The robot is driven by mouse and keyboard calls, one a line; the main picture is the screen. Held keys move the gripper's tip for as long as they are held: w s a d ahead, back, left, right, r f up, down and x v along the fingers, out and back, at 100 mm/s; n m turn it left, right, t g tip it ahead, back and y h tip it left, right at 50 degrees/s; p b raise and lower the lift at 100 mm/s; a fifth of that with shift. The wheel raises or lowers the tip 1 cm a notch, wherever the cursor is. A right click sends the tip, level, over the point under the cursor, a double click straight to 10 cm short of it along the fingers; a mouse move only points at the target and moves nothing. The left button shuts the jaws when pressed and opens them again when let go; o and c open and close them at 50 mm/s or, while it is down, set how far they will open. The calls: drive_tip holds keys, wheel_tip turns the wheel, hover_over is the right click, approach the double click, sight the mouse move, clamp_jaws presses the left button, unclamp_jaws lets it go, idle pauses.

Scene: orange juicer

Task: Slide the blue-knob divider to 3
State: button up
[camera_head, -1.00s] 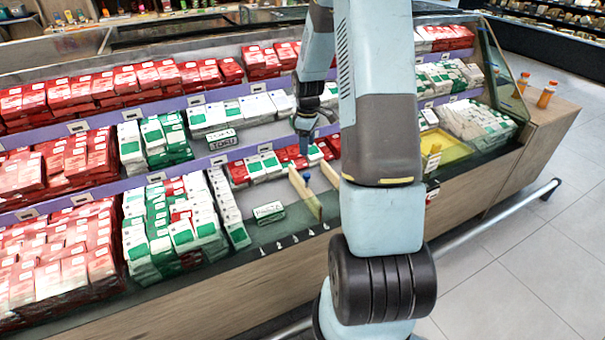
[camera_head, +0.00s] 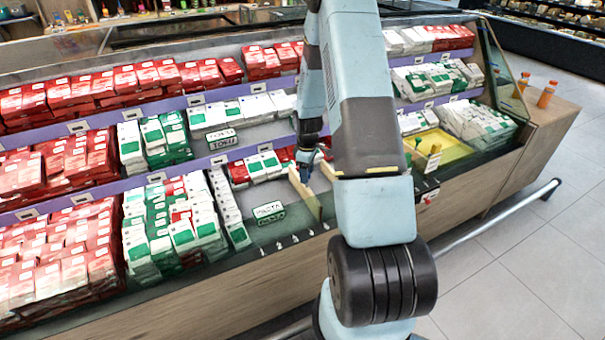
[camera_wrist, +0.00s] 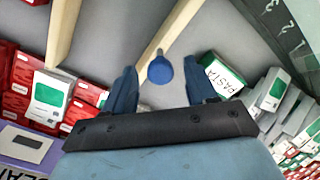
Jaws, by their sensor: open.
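The blue knob (camera_wrist: 160,68) is a round ball on a pale wooden divider (camera_wrist: 178,32), which also shows in the head view (camera_head: 305,196). In the wrist view the knob lies between the two blue fingers of my gripper (camera_wrist: 158,76), with gaps on both sides. My gripper (camera_head: 307,166) is open, at the back end of the divider, and hides the knob in the head view. A number strip (camera_wrist: 285,30) shows in the wrist view; its marks are small and partly cut off.
A second wooden divider (camera_wrist: 63,32) stands to one side. A PASTA sign (camera_head: 268,210) sits beside the knobbed divider. The grey shelf floor (camera_wrist: 115,35) between the dividers is bare.

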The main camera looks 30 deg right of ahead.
clamp_jaws()
idle(0.5)
